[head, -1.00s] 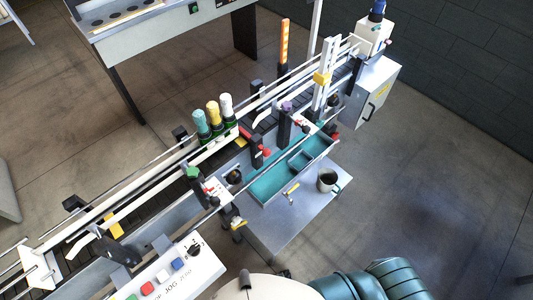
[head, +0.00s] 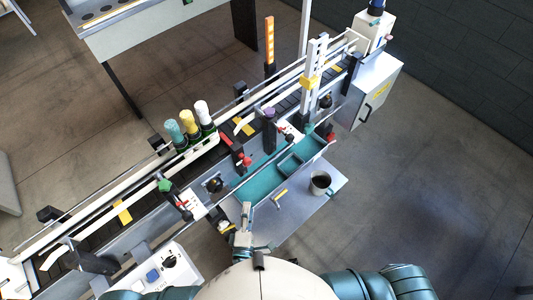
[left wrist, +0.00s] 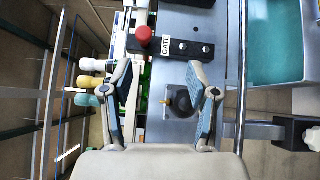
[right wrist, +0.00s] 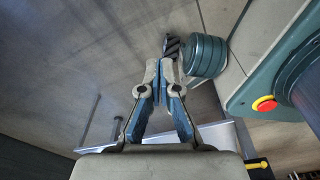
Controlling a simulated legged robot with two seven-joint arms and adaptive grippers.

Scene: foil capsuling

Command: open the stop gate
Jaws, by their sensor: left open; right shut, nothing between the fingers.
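The stop gate shows in the left wrist view as a dark block (left wrist: 186,48) with a white "GATE" label (left wrist: 165,45) and a red knob (left wrist: 143,36). In the head view the red knob (head: 246,161) stands at the near side of the conveyor, right of the bottles. My left gripper (left wrist: 160,85) is open and empty, its fingers either side of a round black part (left wrist: 182,102) below the gate block. In the head view my left gripper (head: 243,215) is over the near edge, left of the teal tray. My right gripper (right wrist: 163,65) is shut and empty, away from the gate.
Three capped bottles (head: 188,123) stand on the conveyor. A button panel (head: 165,268) is at lower left. A rail (left wrist: 243,75) runs close beside my left gripper.

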